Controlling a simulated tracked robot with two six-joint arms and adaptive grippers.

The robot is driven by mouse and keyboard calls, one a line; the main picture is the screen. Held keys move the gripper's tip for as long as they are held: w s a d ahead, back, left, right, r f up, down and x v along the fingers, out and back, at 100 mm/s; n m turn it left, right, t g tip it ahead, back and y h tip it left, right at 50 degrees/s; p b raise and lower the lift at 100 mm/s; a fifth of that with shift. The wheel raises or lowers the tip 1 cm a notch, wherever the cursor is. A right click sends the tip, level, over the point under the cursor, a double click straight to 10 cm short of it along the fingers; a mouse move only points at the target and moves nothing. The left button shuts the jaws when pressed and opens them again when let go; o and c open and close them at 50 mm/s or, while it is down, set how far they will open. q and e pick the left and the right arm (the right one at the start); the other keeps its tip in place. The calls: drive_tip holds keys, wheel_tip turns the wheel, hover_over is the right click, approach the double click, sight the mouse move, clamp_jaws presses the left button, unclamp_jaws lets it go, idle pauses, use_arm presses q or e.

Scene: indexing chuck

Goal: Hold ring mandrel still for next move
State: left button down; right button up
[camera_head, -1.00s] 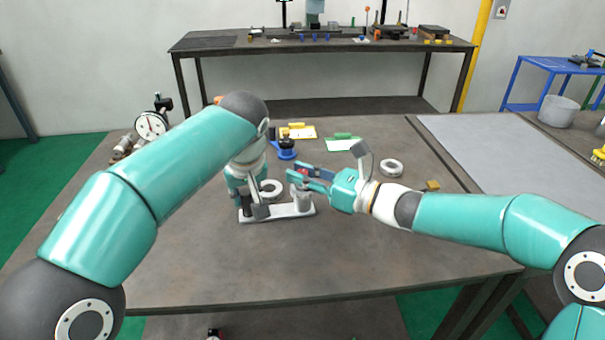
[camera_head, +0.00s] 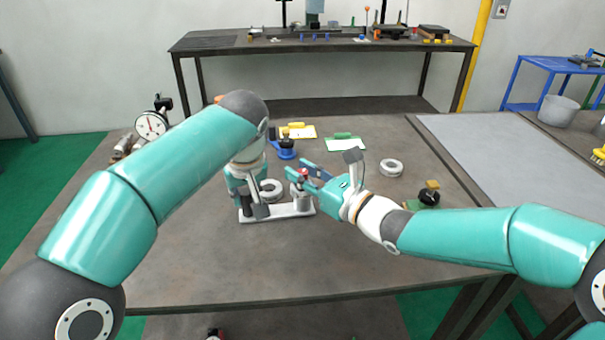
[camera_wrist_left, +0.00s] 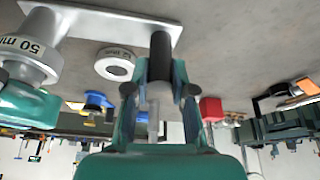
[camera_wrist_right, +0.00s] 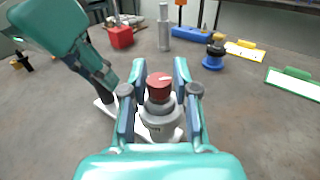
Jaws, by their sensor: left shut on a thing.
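The ring mandrel is a pale base plate (camera_head: 284,212) carrying a grey stepped cylinder (camera_wrist_right: 160,118) with a red top (camera_wrist_right: 159,80) and, at its other end, a dark upright post (camera_wrist_left: 161,50). My left gripper (camera_wrist_left: 160,75) is shut on the dark post. My right gripper (camera_wrist_right: 155,95) is open, its fingers on either side of the cylinder's upper part. I cannot tell whether they touch it. A labelled pale ring (camera_wrist_left: 114,66) lies on the table just behind the plate.
A second pale ring (camera_head: 391,167) lies to the right. A blue-based black knob (camera_head: 286,150), clipboards (camera_head: 345,144) and a dial gauge (camera_head: 151,125) stand further back. A black-knobbed item (camera_head: 429,197) is near my right forearm. The table front is clear.

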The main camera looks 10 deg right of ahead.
drive_tip(key=shift+o, duration=1.1)
drive_tip(key=shift+f, duration=0.1)
drive_tip(key=shift+s, duration=0.1)
drive_tip(key=v, duration=1.2)
